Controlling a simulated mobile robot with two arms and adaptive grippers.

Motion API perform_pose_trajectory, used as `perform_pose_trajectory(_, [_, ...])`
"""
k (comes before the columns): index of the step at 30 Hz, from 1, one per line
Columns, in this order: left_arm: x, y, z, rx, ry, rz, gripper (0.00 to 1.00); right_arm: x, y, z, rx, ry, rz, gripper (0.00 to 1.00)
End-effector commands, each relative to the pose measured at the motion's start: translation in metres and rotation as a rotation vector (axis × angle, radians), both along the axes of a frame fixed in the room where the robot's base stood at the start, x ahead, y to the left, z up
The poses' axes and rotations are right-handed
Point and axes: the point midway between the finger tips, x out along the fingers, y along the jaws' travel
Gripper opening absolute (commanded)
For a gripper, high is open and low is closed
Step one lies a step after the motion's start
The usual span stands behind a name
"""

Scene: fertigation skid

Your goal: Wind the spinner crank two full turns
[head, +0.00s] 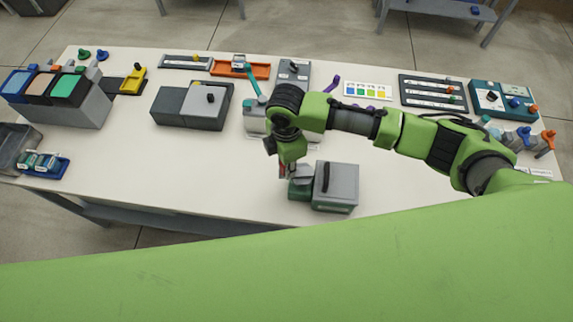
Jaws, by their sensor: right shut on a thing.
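The spinner looks to be the grey and dark green box (342,184) with a black handle on its lid, near the table's front edge. My right arm reaches in from the right, and my right gripper (287,172) points down at the box's left side. It is shut on a small part there, which I take to be the spinner crank. The gripper hides most of that part, so the crank's angle cannot be told. My left gripper is not in view.
A second dark box with a grey lid (207,98) stands left of the middle. Bins with coloured lids (68,100) stand at the far left. An orange tray (257,70) and a slotted rack (433,92) lie at the back. The front left of the white table (180,165) is clear.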

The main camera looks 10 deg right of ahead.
Motion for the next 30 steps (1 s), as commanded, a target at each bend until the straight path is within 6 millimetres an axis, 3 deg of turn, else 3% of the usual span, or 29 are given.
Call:
perform_pose_trajectory(8, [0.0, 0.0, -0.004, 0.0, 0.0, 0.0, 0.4, 0.019, -0.007, 0.0, -0.003, -0.002, -0.002, 0.08])
perform_pose_trajectory(9, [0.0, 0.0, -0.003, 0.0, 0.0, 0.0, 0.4, 0.019, -0.007, 0.0, -0.003, -0.002, -0.001, 0.25])
perform_pose_trajectory(11, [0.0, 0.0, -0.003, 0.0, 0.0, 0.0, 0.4, 0.018, -0.007, 0.001, -0.003, -0.002, 0.0, 0.4])
perform_pose_trajectory(23, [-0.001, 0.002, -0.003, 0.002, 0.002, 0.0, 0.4, 0.018, -0.006, 0.005, 0.0, -0.001, 0.0, 0.4])
perform_pose_trajectory(30, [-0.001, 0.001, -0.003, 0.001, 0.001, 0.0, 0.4, 0.02, -0.006, 0.044, 0.002, -0.005, 0.0, 0.4])
